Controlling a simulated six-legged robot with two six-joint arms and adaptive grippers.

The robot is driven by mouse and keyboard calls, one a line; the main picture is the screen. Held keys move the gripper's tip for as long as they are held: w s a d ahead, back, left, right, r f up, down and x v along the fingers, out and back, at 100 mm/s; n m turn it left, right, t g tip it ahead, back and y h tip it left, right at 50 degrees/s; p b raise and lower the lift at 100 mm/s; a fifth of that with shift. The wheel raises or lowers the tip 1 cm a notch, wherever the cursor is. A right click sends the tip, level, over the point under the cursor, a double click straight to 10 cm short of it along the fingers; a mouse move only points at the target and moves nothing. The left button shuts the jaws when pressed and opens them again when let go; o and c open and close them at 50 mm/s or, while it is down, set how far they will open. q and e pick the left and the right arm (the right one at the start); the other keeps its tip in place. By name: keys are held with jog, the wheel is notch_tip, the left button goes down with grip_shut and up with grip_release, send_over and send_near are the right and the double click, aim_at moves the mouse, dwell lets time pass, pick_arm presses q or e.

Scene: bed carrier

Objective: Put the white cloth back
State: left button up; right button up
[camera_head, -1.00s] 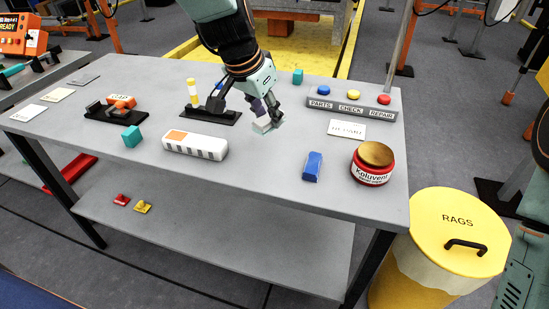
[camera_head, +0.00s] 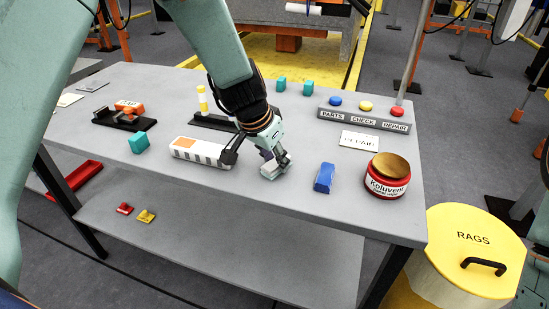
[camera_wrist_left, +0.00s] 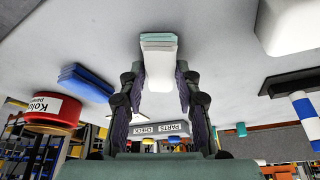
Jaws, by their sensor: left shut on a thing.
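The folded white cloth (camera_head: 270,171) is between the fingers of my left gripper (camera_head: 276,163), low over the grey workbench (camera_head: 235,187). In the left wrist view the cloth (camera_wrist_left: 160,65) shows pale with a teal band at its far end, and my left gripper (camera_wrist_left: 160,100) has a finger on each side of it. I cannot tell whether the cloth touches the bench. A folded blue cloth (camera_head: 324,177) lies to its right. My right gripper is not in view.
A red jar with a brown lid (camera_head: 387,176) stands right of the blue cloth. A white box (camera_head: 201,152) lies left of my gripper. A button panel (camera_head: 364,118) and a white card (camera_head: 360,141) are behind. A yellow rag bin (camera_head: 475,225) stands right of the bench.

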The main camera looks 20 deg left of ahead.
pick_arm(q)
jog(key=shift+s+f, duration=0.1)
jog(key=o, duration=0.8)
jog(key=shift+a+f, duration=0.1)
jog(key=shift+a, duration=0.1)
jog(key=shift+c, duration=0.2)
jog(key=shift+o, duration=1.3)
jog(key=shift+d, duration=0.2)
jog(key=shift+r, duration=0.3)
jog(key=p+v, duration=0.3)
jog(key=v, duration=0.9)
